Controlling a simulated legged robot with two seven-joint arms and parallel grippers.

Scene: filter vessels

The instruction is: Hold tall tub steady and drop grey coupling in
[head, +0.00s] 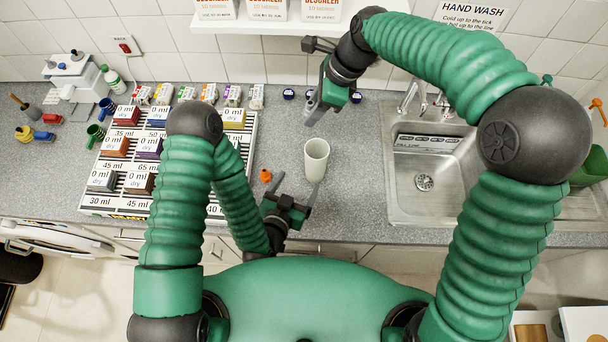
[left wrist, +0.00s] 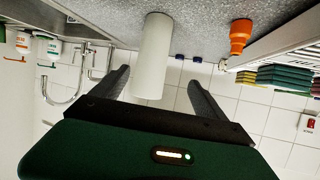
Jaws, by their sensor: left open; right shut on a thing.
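The tall tub (head: 316,160) is a plain white cup standing upright on the grey counter. My left gripper (head: 298,184) is open on the near side of it. In the left wrist view the tub (left wrist: 152,58) appears between and beyond the two open fingers (left wrist: 160,82), with no clear contact. My right gripper (head: 311,108) is shut on a small grey piece, apparently the grey coupling (head: 311,97), behind and above the tub. The fingers partly hide that piece.
A small orange fitting (head: 265,176) stands left of the tub; a large rack (head: 102,200) with labelled coloured blocks is further left. The steel sink (head: 425,200) is to the right. Small dark-blue caps (head: 289,94) lie at the back.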

